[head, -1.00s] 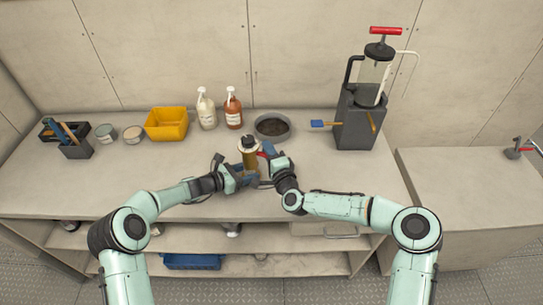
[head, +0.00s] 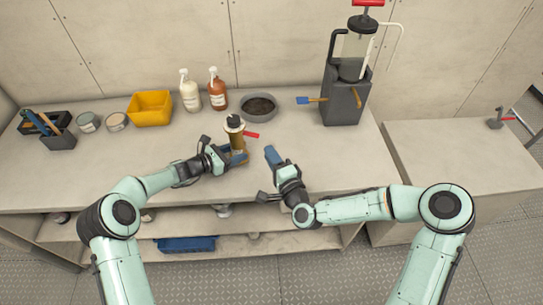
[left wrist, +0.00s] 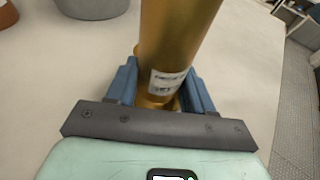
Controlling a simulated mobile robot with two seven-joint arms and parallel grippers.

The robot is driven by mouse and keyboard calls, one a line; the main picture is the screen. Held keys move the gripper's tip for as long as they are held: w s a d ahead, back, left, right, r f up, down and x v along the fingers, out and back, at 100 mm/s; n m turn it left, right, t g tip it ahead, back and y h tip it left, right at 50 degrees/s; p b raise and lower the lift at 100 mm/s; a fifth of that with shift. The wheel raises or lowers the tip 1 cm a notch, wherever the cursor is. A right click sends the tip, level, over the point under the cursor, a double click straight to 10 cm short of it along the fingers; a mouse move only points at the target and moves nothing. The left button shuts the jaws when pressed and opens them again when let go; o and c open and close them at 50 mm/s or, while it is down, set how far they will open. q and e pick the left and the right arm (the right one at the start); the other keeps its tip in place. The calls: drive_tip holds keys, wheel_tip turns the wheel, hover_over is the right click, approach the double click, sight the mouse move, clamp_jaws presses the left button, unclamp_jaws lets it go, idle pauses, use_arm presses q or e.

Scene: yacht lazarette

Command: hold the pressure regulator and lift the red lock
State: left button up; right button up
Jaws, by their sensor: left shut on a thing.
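The pressure regulator (head: 238,143) is an upright brass cylinder with a pale collar and a dark top, at the middle of the bench in the head view. The red lock (head: 251,134) is a small red lever sticking out to the right from its upper part. My left gripper (head: 236,159) is shut on the regulator's lower body. In the left wrist view, its blue fingers flank the brass body (left wrist: 175,45), which bears a white label; the top is out of frame. My right gripper (head: 272,155) is apart from the lock, to its lower right. Its finger gap is not clear.
A grey bowl of dark material (head: 259,107), two pump bottles (head: 190,96) and a yellow bin (head: 149,108) stand behind. A dark pump unit (head: 342,98) stands at back right. The bench (head: 330,158) is clear right of my right gripper.

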use_arm(q)
drive_tip(key=o, duration=1.4)
